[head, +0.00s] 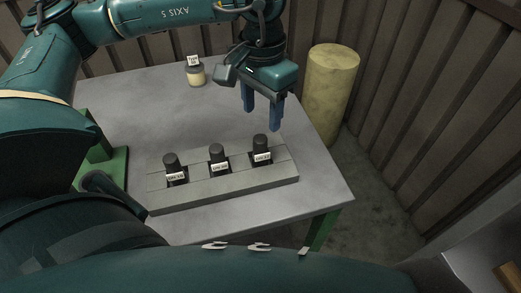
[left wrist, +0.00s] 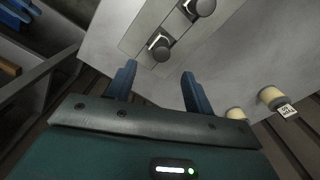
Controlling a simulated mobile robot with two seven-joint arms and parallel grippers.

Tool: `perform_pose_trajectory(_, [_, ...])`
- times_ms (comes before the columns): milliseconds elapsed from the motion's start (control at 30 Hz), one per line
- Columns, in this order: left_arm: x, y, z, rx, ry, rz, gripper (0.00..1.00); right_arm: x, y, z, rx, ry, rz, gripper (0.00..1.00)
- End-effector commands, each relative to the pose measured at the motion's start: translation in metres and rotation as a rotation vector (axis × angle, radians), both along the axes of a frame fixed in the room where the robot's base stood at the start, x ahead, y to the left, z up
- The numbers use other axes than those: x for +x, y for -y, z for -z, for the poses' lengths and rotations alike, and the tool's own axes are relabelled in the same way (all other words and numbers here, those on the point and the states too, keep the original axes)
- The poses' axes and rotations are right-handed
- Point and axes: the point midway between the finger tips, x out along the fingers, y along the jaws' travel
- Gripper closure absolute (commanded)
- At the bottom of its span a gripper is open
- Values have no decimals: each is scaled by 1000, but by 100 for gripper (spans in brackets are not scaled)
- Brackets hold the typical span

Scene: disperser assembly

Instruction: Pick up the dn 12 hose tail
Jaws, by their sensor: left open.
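Three dark hose tails stand upright in a grey holder (head: 222,191) on the table: a left one (head: 170,160), a middle one (head: 217,153) and a right one (head: 260,143). Each has a small white label; the print is too small to tell which is dn 12. My left gripper (head: 262,123) is open and empty, its blue fingers pointing down above and behind the right hose tail. In the left wrist view, one hose tail (left wrist: 160,45) lies beyond the open fingers (left wrist: 159,75), apart from them, and another (left wrist: 202,7) is at the top edge. My right gripper is not in view.
A small pale jar (head: 196,77) with a white label stands at the back of the grey table (head: 120,96). A tall yellowish cylinder (head: 332,85) stands beyond the table's right edge. Ribbed walls (head: 420,100) enclose the area. The tabletop behind the holder is largely clear.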

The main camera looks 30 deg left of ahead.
Motion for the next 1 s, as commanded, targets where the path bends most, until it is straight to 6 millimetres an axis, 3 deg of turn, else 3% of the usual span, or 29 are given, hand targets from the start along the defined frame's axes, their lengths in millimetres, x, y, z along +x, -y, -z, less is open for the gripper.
perform_pose_trajectory(200, [0, 0, 37, -2, -3, -2, 48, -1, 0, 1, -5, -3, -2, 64])
perform_pose_trajectory(433, [0, -1, 53, -2, -3, -2, 48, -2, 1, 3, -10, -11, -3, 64])
perform_pose_trajectory(700, [0, -3, 92, -3, -3, -3, 48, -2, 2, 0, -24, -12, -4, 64])
perform_pose_trajectory(1000, [0, -3, 98, -4, 0, -3, 48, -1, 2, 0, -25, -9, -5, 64])
